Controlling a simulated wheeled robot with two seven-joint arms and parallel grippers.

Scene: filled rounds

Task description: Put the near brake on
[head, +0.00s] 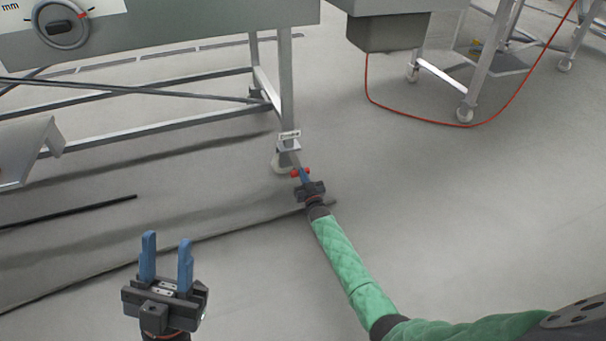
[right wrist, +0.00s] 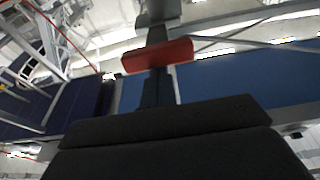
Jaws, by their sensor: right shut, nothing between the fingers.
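The near brake is a red pedal (head: 300,172) low on the leg of the grey machine, just above a pale caster foot (head: 283,160). A small white label (head: 289,135) sits on the leg above it; its text is too small to read surely. My right gripper (head: 303,176) is shut and empty, with its blue fingertips at the red pedal. In the right wrist view the red pedal (right wrist: 157,56) lies across the view just beyond the fingers; I cannot tell whether they touch. My left gripper (head: 167,258) is open and empty, raised at the lower left, away from the brake.
The grey machine (head: 200,22) with a dial (head: 61,22) stands along the back left on a frame with low crossbars. Another wheeled stand (head: 465,112) is at the upper right, with a red cable (head: 425,118) hanging near the floor. The floor (head: 480,200) at the right is clear.

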